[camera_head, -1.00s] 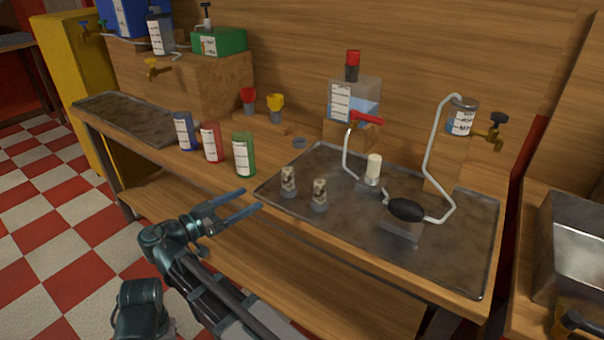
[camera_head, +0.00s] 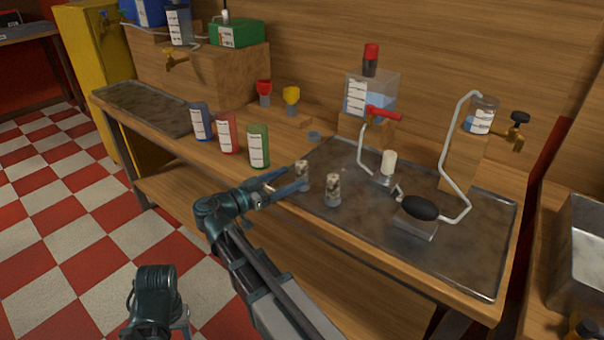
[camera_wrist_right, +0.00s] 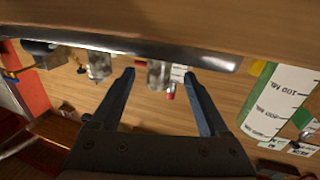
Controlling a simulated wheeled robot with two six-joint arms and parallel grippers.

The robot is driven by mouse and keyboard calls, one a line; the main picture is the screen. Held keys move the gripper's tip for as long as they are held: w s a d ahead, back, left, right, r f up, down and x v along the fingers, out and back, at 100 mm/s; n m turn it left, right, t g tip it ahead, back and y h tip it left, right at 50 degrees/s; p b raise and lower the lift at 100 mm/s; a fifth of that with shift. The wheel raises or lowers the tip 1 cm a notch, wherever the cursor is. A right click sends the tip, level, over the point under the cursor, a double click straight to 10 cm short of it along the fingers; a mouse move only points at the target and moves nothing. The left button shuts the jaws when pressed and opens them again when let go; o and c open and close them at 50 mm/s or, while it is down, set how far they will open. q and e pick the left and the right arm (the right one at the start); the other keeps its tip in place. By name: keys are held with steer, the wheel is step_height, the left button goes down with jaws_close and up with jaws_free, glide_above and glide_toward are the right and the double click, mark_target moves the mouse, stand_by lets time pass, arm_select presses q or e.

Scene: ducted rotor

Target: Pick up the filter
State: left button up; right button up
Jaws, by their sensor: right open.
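Two small clear cylinders with speckled filling stand upright at the front left of the dark tray (camera_head: 455,255). I cannot tell for sure which thing is the filter. My right gripper (camera_head: 298,178) is open, its blue fingers reaching over the tray's front edge at the left cylinder (camera_head: 302,166). One finger hides that cylinder's lower part. In the right wrist view the left cylinder (camera_wrist_right: 160,73) shows between the open fingertips, with no visible grip. The right cylinder (camera_head: 333,190) stands just to the right; it also shows in the wrist view (camera_wrist_right: 98,66). My left gripper is out of view.
Blue (camera_head: 201,122), red (camera_head: 227,133) and green (camera_head: 258,146) bottles line the bench edge left of my gripper.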

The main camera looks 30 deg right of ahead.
mark_target(297, 176)
steer(key=shift+w+d+f, duration=0.15)
steer(key=shift+d, duration=1.15)
steer(key=shift+w+d+f, duration=0.1)
steer(key=shift+w+d, duration=0.05)
steer(key=shift+d, duration=1.15)
steer(key=shift+c, duration=0.2)
jaws_close()
